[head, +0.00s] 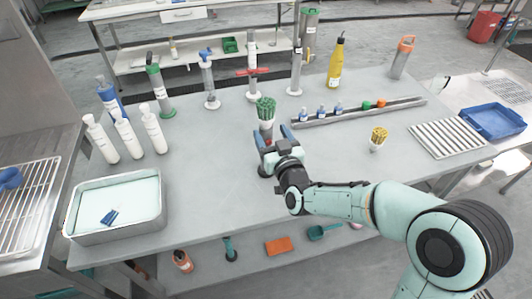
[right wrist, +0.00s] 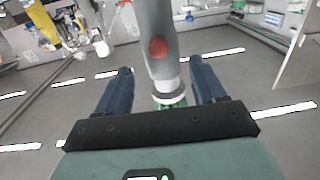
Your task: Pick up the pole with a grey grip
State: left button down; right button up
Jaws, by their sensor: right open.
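My right gripper (head: 274,138) is over the middle of the table, its blue fingers spread. In the right wrist view it is open (right wrist: 161,88), with a grey rounded shaft (right wrist: 158,35) bearing a red spot between the fingers. A pale collar and a bit of green show at the shaft's lower end. Gaps show between shaft and fingers. In the head view the gripper partly hides what is there, just in front of a pale cup of green sticks (head: 265,106). I cannot tell for sure whether this shaft is the pole with a grey grip. My left gripper is not in view.
On the table (head: 215,190), upright tools stand at the back, including a blue-topped one (head: 207,78). White bottles (head: 125,133) and a metal tray (head: 115,228) are at left. A rail (head: 350,113), yellow bottle (head: 336,62) and small yellow-filled cup (head: 377,145) are at right.

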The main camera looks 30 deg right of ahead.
jog(key=w, duration=0.3)
jog(key=w+p, duration=0.1)
jog(key=w, duration=0.1)
jog(key=shift+w+d+r, duration=0.15)
jog(key=shift+w+d, duration=0.05)
jog(key=shift+d, duration=0.1)
jog(key=shift+s, duration=0.1)
grip_shut()
